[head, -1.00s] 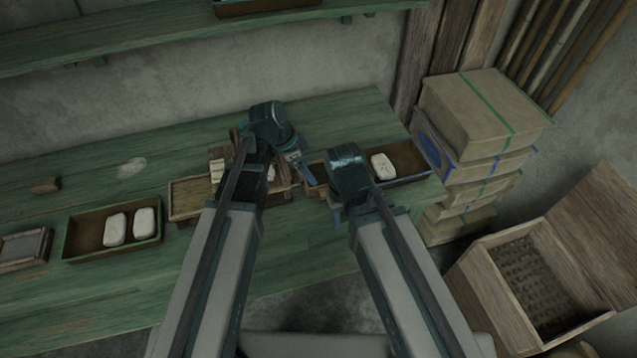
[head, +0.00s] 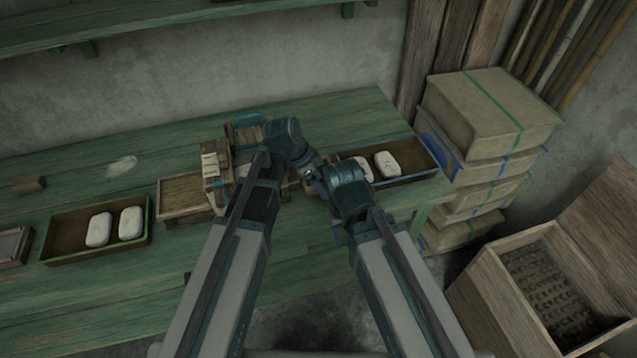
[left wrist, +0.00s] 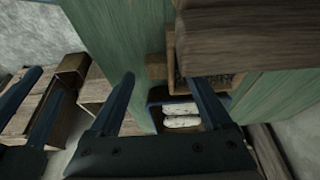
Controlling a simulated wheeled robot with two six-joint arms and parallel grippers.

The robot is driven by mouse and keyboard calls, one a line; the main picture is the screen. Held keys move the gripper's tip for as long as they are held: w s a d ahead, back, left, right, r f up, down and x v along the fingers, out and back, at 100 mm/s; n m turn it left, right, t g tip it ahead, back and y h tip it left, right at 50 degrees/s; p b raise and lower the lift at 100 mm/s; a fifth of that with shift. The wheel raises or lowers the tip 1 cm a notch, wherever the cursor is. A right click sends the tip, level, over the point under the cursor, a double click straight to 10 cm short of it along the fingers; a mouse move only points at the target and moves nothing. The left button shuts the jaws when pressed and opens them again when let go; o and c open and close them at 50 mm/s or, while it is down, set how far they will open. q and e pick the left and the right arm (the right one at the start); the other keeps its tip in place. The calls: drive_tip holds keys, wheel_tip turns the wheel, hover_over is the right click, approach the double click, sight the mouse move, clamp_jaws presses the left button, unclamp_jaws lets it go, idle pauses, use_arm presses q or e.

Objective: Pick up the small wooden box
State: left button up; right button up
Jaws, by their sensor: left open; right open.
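Wooden pieces stand behind my left forearm on the green bench in the head view. One upright piece (head: 214,170) carries pale strips; a brown box-like piece (head: 246,135) with blue parts stands behind it. I cannot tell surely which is the small wooden box. My right gripper (head: 316,182) is open, left of the blue-edged tray; its fingers are partly hidden. In the left wrist view my left gripper (left wrist: 162,80) is open, its fingers apart with nothing clearly between them. A small brown block (left wrist: 155,68) and a wooden box (left wrist: 204,75) lie beyond the fingertips.
The blue-edged tray (head: 425,152) holds white bars. A green-edged tray (head: 68,222) holds two more. A shallow wooden tray (head: 180,208) lies between. Stacked boxes (head: 490,112) and an open crate (head: 490,290) stand at right. The bench is clear at back centre.

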use_arm(q)
drive_tip(key=shift+b+x, duration=0.65)
drive_tip(key=shift+x, duration=0.55)
use_arm(e)
wheel_tip(320, 180, down, 2)
drive_tip(key=shift+f, duration=0.1)
use_arm(q)
drive_tip(key=shift+r, duration=0.1)
clamp_jaws()
wheel_tip(320, 180, up, 10)
drive_tip(key=p, duration=1)
use_arm(e)
wheel_tip(320, 180, up, 10)
